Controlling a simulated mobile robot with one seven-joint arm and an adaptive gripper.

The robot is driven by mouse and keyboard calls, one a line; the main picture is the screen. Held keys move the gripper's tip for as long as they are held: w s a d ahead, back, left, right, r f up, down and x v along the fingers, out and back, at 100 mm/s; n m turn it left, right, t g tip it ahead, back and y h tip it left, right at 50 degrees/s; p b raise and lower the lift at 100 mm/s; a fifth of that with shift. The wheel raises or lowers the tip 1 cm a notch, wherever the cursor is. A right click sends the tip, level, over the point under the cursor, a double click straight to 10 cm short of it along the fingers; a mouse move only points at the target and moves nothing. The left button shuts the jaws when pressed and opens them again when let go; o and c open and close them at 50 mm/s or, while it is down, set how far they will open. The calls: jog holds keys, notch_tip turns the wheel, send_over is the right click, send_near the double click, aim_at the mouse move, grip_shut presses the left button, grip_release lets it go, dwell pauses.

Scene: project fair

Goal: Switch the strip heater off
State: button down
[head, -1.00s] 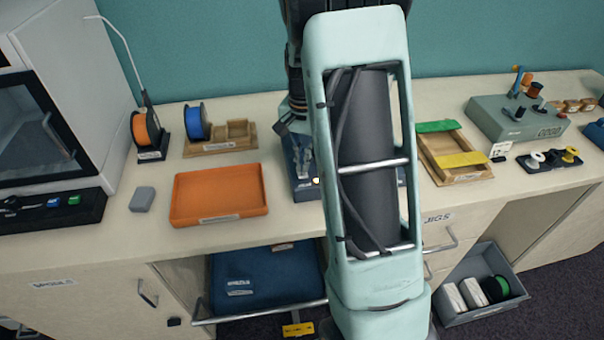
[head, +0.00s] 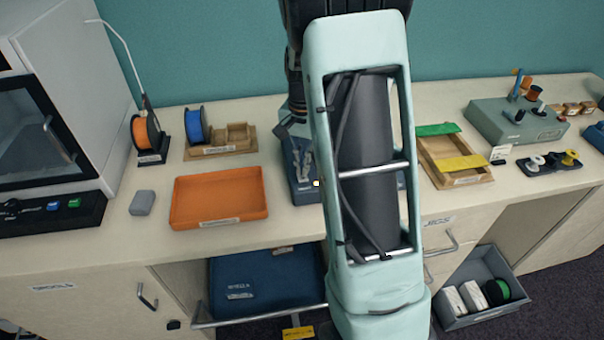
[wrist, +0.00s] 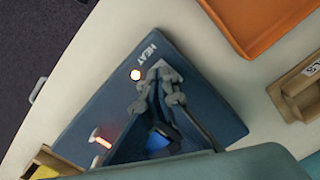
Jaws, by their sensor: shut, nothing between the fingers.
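The strip heater is a dark blue box marked HEAT, on the counter; it fills the middle of the wrist view (wrist: 85,115). In the head view the heater (head: 300,190) is mostly hidden behind my arm. A round lamp (wrist: 137,74) glows near the HEAT lettering, and an orange-red glow (wrist: 102,139) shows at its lower left. A bright blue patch (wrist: 157,140) shows between my finger links; I cannot tell what it is. My gripper (wrist: 158,84) is shut and empty over the heater, its tips close to the lamp. I cannot tell whether they touch the heater.
An orange tray (head: 218,218) lies left of the heater, with a small grey block (head: 142,202) beyond it. A wooden holder (head: 235,133) with a blue spool (head: 194,127) stands behind the tray. A wooden frame (head: 440,160) with green and yellow strips lies to the right.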

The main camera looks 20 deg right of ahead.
aim_at(303, 178)
jog(key=shift+f+b, duration=0.85)
jog(key=shift+f, duration=0.35)
dwell(0.7)
jog(key=shift+r, duration=0.1)
jog(key=shift+r+p, duration=2.6)
jog(key=shift+r, duration=0.85)
